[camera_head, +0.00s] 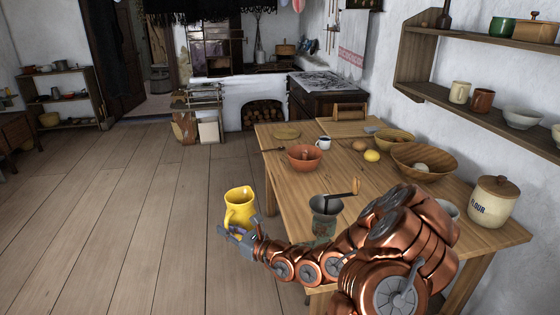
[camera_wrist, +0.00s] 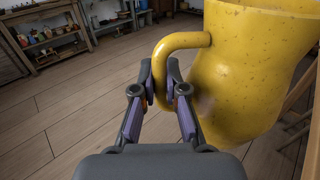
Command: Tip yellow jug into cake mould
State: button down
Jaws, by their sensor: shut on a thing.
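The yellow jug (camera_head: 240,205) is upright in the air, left of the table's left edge and over the floor. My gripper (camera_head: 236,233) is shut on its handle, and in the wrist view the fingers (camera_wrist: 160,88) close around the lower part of the handle beside the jug's body (camera_wrist: 245,75). The jug's inside is hidden in the wrist view. A reddish-brown round vessel with a raised middle, which looks like the cake mould (camera_head: 305,163), stands on the table, farther away and right of the jug, apart from it.
The wooden table (camera_head: 345,178) holds a coffee mill (camera_head: 325,213) with a raised crank, close to my arm. A white mug (camera_head: 323,143), a lemon (camera_head: 372,156), a wooden bowl (camera_head: 440,162) and a flour jar (camera_head: 494,203) stand farther right. Floor at left is clear.

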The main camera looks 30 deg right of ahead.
aim_at(305, 159)
jog(key=u, duration=0.45)
jog(key=k, duration=0.5)
jog(key=u, duration=0.7)
jog(key=i, duration=2.8)
jog(key=z, duration=0.9)
jog(key=i, duration=0.7)
jog(key=z, duration=1)
jog(key=i, duration=0.5)
jog(key=z, duration=0.85)
jog(key=i, duration=0.6)
jog(key=z, duration=0.15)
